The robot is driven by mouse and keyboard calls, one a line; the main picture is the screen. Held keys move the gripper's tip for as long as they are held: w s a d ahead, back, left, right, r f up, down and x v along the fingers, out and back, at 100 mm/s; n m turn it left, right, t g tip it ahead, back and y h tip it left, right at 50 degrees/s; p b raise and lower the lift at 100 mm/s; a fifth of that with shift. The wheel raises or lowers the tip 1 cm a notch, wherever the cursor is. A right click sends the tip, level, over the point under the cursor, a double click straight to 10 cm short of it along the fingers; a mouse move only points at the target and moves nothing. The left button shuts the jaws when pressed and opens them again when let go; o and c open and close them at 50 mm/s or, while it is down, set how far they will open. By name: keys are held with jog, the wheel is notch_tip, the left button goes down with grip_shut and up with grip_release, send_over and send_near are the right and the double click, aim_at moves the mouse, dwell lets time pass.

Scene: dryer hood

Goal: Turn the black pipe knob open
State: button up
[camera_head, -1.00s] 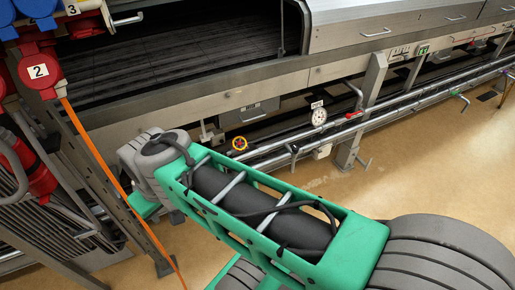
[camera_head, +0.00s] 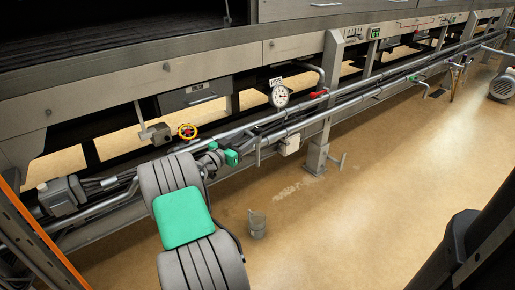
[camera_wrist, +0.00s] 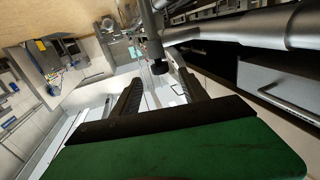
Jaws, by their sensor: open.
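In the wrist view, my gripper (camera_wrist: 158,80) is open, with its two dark fingers spread apart. A black knob (camera_wrist: 156,60) at the end of a metal pipe stub (camera_wrist: 150,22) shows just past the fingertips, roughly in line with the gap between them. No contact is visible, and I cannot tell the exact distance. In the head view, my arm reaches the pipe run (camera_head: 345,99), with a green wrist part close to the pipes. My fingers and the knob are not clear there.
A white box (camera_head: 290,145) is right of my wrist. A small bucket (camera_head: 257,225) stands on the otherwise open floor in front.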

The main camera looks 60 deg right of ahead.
aim_at(255, 131)
jog(key=b+x, duration=0.1)
jog(key=x, duration=0.6)
jog(key=shift+d+r, duration=0.15)
jog(key=shift+d, duration=0.25)
grip_shut()
